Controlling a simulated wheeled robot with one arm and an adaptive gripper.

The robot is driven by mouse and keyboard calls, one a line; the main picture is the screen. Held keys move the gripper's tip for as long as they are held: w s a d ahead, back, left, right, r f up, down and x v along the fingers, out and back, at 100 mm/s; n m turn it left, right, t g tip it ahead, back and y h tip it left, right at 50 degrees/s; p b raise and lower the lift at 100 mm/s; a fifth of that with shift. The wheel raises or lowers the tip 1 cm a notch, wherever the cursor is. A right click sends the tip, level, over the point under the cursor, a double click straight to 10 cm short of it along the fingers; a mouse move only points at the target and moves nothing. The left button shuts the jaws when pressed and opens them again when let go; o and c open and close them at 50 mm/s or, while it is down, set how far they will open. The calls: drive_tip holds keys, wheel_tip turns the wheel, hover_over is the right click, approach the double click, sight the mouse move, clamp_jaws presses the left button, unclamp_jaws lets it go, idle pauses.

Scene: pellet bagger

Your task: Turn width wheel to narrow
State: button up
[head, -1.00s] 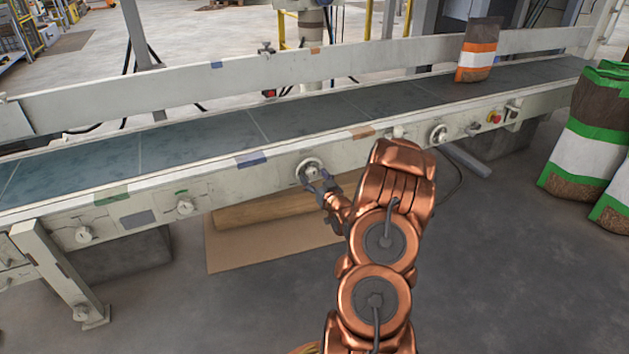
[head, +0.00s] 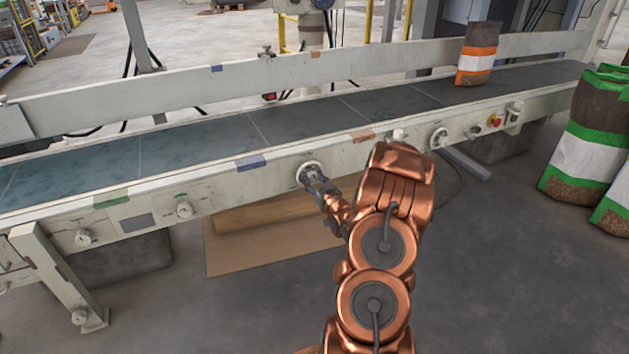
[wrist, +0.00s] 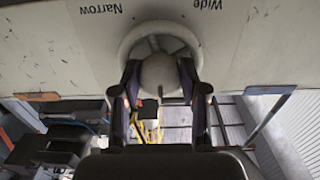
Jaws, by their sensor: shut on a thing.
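The width wheel (head: 309,172) is a pale round handwheel on the front side of the conveyor, left of my arm in the head view. In the wrist view the wheel (wrist: 125,45) shows its rim, spokes and a round central hub (wrist: 160,74). Upside-down words Narrow (wrist: 101,8) and Wide (wrist: 208,4) are printed beside it, Narrow to the left and Wide to the right. My gripper (head: 315,182) is at the wheel, shut on it. In the wrist view its fingers (wrist: 160,80) lie on either side of the hub. The exact contact is partly hidden.
Other knobs (head: 184,209) and (head: 438,138) sit along the same side panel. An orange-striped bag (head: 478,55) stands on the belt (head: 200,140). Green-striped bags (head: 590,150) stand at the right. Cardboard (head: 235,257) lies on the floor below the wheel.

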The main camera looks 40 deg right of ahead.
drive_tip(key=shift+r+m+p, duration=0.15)
drive_tip(key=shift+m+p, duration=0.15)
drive_tip(key=shift+p, duration=0.45)
